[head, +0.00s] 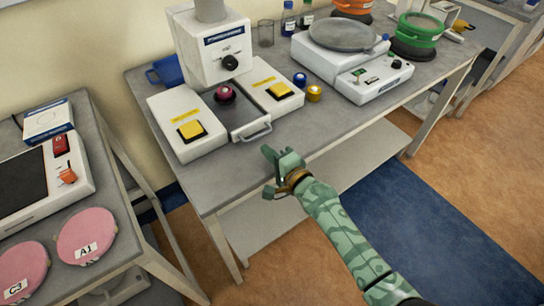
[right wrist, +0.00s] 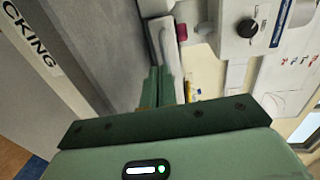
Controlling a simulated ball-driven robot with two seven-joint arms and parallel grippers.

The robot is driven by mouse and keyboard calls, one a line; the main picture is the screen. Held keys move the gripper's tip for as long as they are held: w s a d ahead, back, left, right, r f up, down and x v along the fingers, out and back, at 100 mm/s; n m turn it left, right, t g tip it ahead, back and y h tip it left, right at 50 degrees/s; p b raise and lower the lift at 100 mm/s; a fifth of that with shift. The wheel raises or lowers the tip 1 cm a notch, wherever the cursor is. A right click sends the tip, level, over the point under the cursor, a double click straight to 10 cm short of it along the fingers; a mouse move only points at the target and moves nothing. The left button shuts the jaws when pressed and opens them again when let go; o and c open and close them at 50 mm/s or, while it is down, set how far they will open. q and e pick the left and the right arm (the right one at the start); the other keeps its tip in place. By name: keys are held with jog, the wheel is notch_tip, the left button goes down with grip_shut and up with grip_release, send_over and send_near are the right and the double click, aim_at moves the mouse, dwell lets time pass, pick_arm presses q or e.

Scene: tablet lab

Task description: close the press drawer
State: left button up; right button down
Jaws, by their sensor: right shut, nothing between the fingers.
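The white press (head: 212,48) stands on the grey bench. Its drawer (head: 240,112) is pulled out between two white blocks with yellow buttons, and its handle (head: 252,132) faces the bench's front edge. A dark pink round piece (head: 225,93) sits at the drawer's inner end. My right gripper (head: 283,158) is shut and empty, in front of the handle and apart from it in the head view. In the right wrist view its fingers (right wrist: 166,72) point toward the pale drawer front; whether they touch it I cannot tell. My left gripper is not in view.
Blue and yellow small jars (head: 314,93) stand right of the press, near a white scale-like device (head: 352,65). A blue cup (head: 166,71) is at the left. A side table with pink discs (head: 86,236) is at the lower left. The bench front before the drawer is clear.

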jog(key=p+v, duration=0.2)
jog(key=v, duration=1.4)
jog(key=s+d+f+n+g+h, duration=0.2)
jog(key=s+d+f+n, duration=0.25)
jog(key=f, duration=0.55)
jog(key=s+d+f+n+g+h, duration=0.25)
jog(key=d+f, duration=0.25)
jog(key=f, duration=0.4)
jog(key=s+d+f+n+g+h, duration=0.1)
jog(key=s+d+f+n+h, duration=0.3)
jog(key=f, duration=0.6)
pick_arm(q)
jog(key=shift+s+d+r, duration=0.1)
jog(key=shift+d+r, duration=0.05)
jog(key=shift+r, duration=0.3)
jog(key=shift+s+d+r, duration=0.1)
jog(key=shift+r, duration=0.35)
pick_arm(e)
jog(key=s+d+f+n+g, duration=0.1)
jog(key=s+f+g, duration=0.1)
jog(key=s, duration=0.7)
jog(key=s+d+f+n+g+h, duration=0.1)
jog(key=s+f+g, duration=0.1)
jog(key=s+f, duration=0.3)
jog(key=s+d+f+n+g, duration=0.1)
jog(key=s+f, duration=0.3)
jog(key=s, duration=0.9)
jog(key=shift+s+d+f+g, duration=0.3)
jog(key=shift+s+g, duration=0.1)
jog(key=shift+g, duration=0.45)
